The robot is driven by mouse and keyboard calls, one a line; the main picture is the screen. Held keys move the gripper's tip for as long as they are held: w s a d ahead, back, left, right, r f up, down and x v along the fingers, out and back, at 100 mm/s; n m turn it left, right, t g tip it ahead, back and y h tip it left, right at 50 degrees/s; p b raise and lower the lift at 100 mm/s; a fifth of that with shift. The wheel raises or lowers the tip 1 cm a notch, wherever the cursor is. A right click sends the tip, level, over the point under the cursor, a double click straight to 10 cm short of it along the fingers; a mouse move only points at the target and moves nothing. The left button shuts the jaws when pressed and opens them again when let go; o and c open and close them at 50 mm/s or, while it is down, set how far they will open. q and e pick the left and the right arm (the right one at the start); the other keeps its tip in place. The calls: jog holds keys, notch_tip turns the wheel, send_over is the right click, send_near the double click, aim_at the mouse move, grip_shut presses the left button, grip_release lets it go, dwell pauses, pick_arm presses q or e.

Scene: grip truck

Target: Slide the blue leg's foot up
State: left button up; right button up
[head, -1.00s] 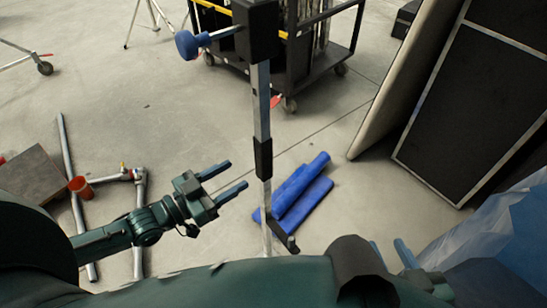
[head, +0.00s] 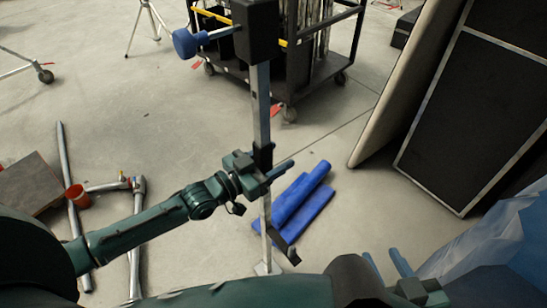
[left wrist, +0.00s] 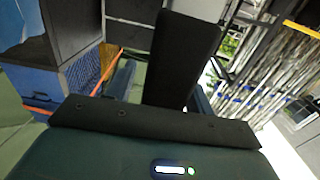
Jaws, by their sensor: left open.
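A silver upright leg (head: 261,105) with a blue knob (head: 187,44) on a black head (head: 256,30) stands in front of me in the head view. A black angled foot piece (head: 287,248) sticks out low on it, above the floor. My left gripper (head: 277,167) is open at the leg's black sleeve, its fingers pointing right. It hides part of the sleeve, and I cannot tell whether it touches. In the left wrist view a black upright part (left wrist: 183,60) stands close in front. My right gripper (head: 388,262) is open and empty at the bottom right.
Blue rolls (head: 300,205) lie on the floor just behind the leg. A black cart (head: 300,70) stands behind. Dark panels (head: 470,100) lean at the right.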

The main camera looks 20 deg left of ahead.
pick_arm(q)
grip_shut()
dwell(0.4)
